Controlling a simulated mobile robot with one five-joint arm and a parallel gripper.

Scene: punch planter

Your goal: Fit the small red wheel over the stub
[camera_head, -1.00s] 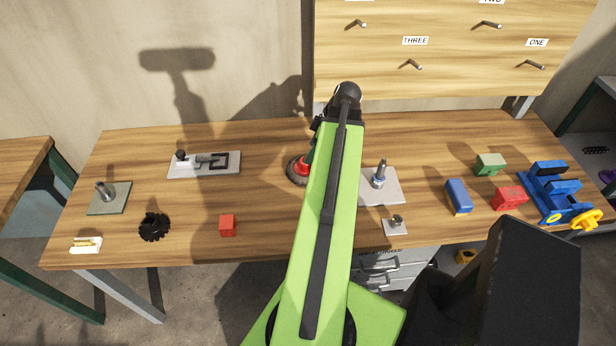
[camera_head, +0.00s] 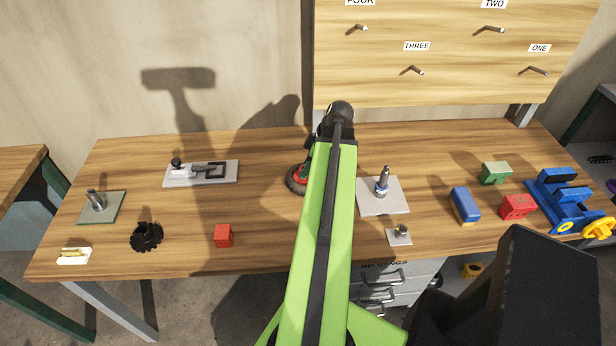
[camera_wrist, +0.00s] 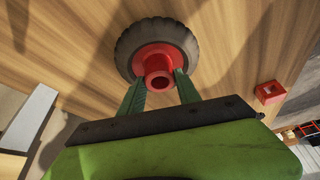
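The small red wheel, with a red hub and dark tyre, shows in the head view (camera_head: 296,180) left of my arm, partly hidden. In the wrist view, its hub (camera_wrist: 158,79) faces me. My gripper (camera_wrist: 160,76) has its two green fingers on either side of the hub; I cannot tell whether they press on it. I also cannot tell whether the wheel touches the table. Metal stubs stand on a grey plate (camera_head: 367,204) right of my arm, a small plate (camera_head: 399,240) in front of it, and a greenish plate (camera_head: 108,212) at far left.
A toggle clamp plate (camera_head: 200,180), black gear (camera_head: 146,237), red block (camera_head: 223,236) and white piece (camera_head: 74,256) lie left. Coloured blocks (camera_head: 465,206) and a blue vise (camera_head: 562,200) are right.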

